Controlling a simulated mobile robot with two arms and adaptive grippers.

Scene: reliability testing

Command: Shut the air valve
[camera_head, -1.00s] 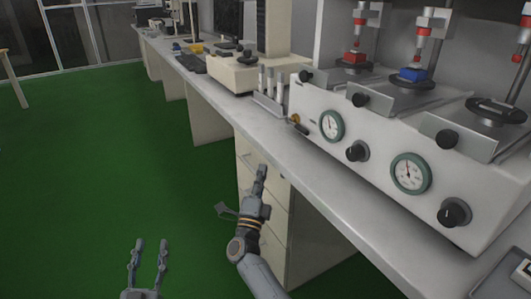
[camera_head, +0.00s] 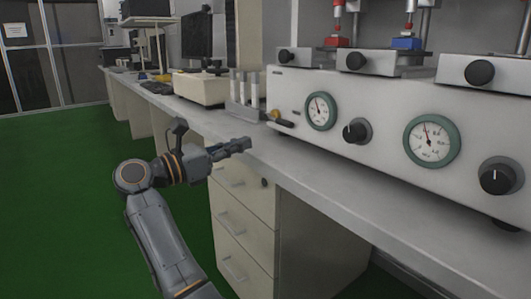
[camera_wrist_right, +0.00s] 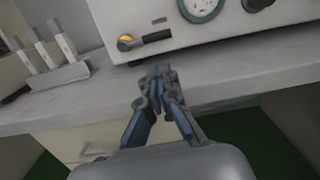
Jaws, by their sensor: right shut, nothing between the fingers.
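The air valve (camera_head: 281,119) is a small brass fitting with a dark lever at the lower left end of the white test machine's front. In the right wrist view the valve (camera_wrist_right: 127,41) shows its brass body at left and its black lever pointing right, roughly level. My right gripper (camera_head: 246,144) is shut and empty, at the bench's front edge, below and left of the valve and apart from it. In the right wrist view the closed fingers (camera_wrist_right: 158,72) point toward the bench, below the valve. My left gripper is out of view.
The white test machine (camera_head: 375,103) carries gauges (camera_head: 432,140), black knobs (camera_head: 355,131) and clamps on top. A grey rack with upright white pieces (camera_head: 243,95) stands left of the valve. Drawers (camera_head: 243,219) lie below the bench. The bench strip (camera_head: 330,175) before the machine is clear.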

